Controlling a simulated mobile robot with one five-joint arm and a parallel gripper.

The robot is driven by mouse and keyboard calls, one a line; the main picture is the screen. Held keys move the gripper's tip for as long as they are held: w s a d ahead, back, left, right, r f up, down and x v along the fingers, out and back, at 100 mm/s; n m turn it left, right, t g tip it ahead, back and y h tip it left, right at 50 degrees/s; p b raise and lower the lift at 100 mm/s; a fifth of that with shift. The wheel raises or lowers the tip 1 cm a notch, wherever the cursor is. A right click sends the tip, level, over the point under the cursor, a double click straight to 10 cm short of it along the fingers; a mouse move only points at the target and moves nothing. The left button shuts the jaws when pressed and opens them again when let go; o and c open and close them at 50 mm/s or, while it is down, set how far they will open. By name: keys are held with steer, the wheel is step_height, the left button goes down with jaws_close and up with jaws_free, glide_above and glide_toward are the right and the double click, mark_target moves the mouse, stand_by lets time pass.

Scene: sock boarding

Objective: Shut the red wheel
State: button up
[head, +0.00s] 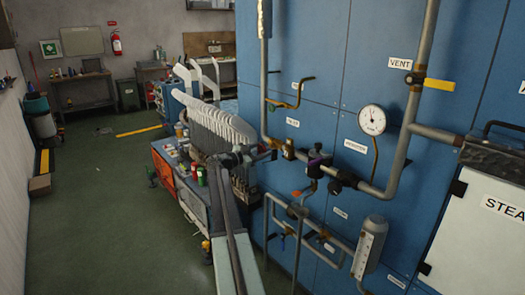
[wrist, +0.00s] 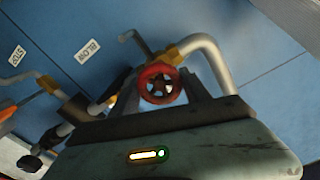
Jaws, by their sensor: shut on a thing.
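The red wheel (wrist: 160,86) is a small round handwheel with spokes. In the wrist view it sits between the two grey fingers of my gripper (wrist: 163,93), which is shut on it. A bent grey pipe with a brass fitting (wrist: 176,54) runs just behind the wheel. In the head view my gripper (head: 262,154) is at the pipework on the blue panel, and I cannot make out the wheel there. The fingertips are partly hidden behind the gripper's body and the wheel.
The blue panel (head: 320,90) carries pipes, a white gauge (head: 372,120) and a yellow lever (head: 440,85) near the VENT label. Brass valves and dark knobs crowd the pipe beside my gripper. A row of pale sock forms (head: 215,125) stands left of it. The floor (head: 100,210) at left is mostly clear.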

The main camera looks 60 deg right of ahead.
steer(key=m, duration=0.6)
steer(key=shift+s+f+m, duration=0.1)
steer(key=shift+s+m, duration=0.2)
steer(key=shift+s, duration=0.05)
steer(key=m, duration=0.5)
steer(key=shift+f+m, duration=0.1)
steer(key=shift+m, duration=0.3)
steer(key=o, duration=1.4)
steer(key=shift+w, duration=0.1)
steer(key=shift+w+a, duration=0.1)
steer(key=shift+a, duration=0.2)
steer(key=v, duration=0.7)
